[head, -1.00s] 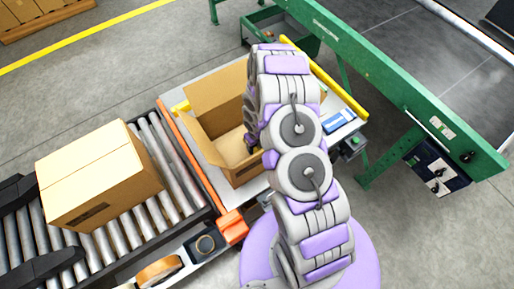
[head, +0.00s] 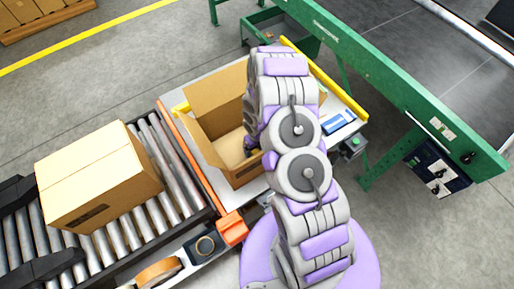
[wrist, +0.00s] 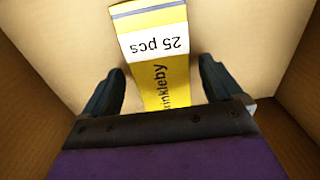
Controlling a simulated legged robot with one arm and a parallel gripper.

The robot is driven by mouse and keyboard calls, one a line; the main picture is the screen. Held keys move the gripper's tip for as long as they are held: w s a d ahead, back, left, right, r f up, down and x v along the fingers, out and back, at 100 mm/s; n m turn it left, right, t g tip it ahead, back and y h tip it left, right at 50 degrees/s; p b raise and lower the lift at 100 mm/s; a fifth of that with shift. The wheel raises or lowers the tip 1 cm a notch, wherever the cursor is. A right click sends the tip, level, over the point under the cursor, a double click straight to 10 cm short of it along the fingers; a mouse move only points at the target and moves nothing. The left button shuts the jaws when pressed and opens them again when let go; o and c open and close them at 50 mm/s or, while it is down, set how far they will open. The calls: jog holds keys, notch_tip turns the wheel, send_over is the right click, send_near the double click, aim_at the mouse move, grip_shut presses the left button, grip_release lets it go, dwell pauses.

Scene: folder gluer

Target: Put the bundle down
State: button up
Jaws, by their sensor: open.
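The bundle (wrist: 160,60) shows in the wrist view as a yellow piece with a white band reading "25 pcs" and part of a printed name. It lies inside an open cardboard box (head: 215,88), against the box's pale inner surface. My gripper (wrist: 160,88) is open, with one dark finger on each side of the bundle and a gap to it on both sides. The near end of the bundle is hidden behind the gripper body. In the head view my arm covers the gripper and most of the box's right side, and the bundle cannot be made out.
A closed carton (head: 98,178) sits on the roller conveyor (head: 150,215) at left. A tape roll (head: 160,272) lies near the front. A green-framed conveyor (head: 400,95) runs along the right. A yellow rail (head: 335,85) edges the packing table behind my arm.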

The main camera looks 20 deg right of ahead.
jog(key=s+r+m+p, duration=0.1)
jog(key=s+r+m, duration=0.35)
jog(key=r, duration=0.75)
jog(key=s+r+m+p, duration=0.1)
jog(key=s+r+m, duration=0.1)
jog(key=r+m, duration=0.7)
jog(key=s+r+m+p, duration=0.1)
jog(key=s+r+m, duration=0.25)
jog(key=r, duration=1.05)
jog(key=s+r+m+g, duration=0.1)
jog(key=s+r+m, duration=0.5)
jog(key=s+m, duration=0.5)
jog(key=s+r+m, duration=0.6)
jog(key=s+m, duration=0.5)
jog(key=shift+a+r+m+g, duration=0.25)
jog(key=shift+a+m+g, duration=0.05)
jog(key=shift+a+g, duration=0.1)
